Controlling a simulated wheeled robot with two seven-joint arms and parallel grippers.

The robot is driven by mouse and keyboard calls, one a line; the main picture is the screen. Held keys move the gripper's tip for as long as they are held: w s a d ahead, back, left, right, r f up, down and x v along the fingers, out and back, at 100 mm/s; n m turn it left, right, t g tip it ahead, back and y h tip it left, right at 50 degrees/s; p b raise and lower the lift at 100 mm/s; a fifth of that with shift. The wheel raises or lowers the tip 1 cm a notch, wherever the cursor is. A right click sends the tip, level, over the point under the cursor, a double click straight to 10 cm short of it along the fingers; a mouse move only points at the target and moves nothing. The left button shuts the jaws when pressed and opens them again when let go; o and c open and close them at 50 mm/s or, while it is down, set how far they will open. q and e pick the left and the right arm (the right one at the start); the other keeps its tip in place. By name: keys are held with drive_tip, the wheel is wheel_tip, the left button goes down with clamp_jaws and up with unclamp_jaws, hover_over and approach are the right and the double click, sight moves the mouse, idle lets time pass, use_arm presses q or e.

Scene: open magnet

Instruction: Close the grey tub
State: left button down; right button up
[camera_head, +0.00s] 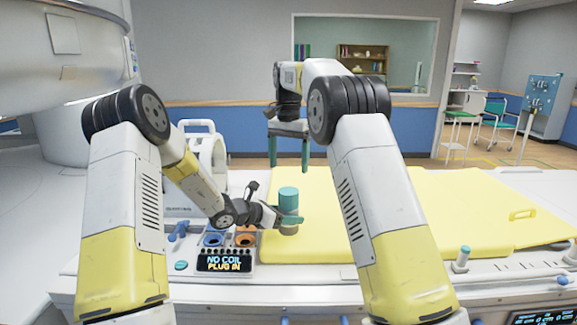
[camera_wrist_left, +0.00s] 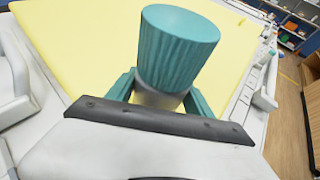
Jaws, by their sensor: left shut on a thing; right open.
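The grey tub (camera_head: 288,217) stands upright near the left end of the yellow pad, with a ribbed teal lid (camera_head: 288,196) on top of it. In the left wrist view the lid (camera_wrist_left: 178,50) hides most of the grey body (camera_wrist_left: 160,96). I cannot tell whether the lid is fully tight. My left gripper (camera_head: 290,220) is shut on the tub's grey body, below the lid; its teal fingers show on both sides in the wrist view (camera_wrist_left: 158,98). My right gripper (camera_head: 289,152) is open and empty, fingers pointing down, above the tub and apart from the lid.
The yellow pad (camera_head: 400,205) lies on the white patient table and is bare right of the tub. A panel with a "NO COIL PLUG IN" display (camera_head: 224,263) and blue and orange sockets is left of the tub. A white coil frame (camera_head: 205,160) stands behind the panel.

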use_arm(q)
drive_tip(key=shift+c, duration=1.5)
unclamp_jaws()
drive_tip(key=v, duration=0.7)
drive_tip(key=shift+s+a+r, duration=0.15)
drive_tip(key=shift+s+a, duration=0.1)
drive_tip(key=shift+a, duration=0.05)
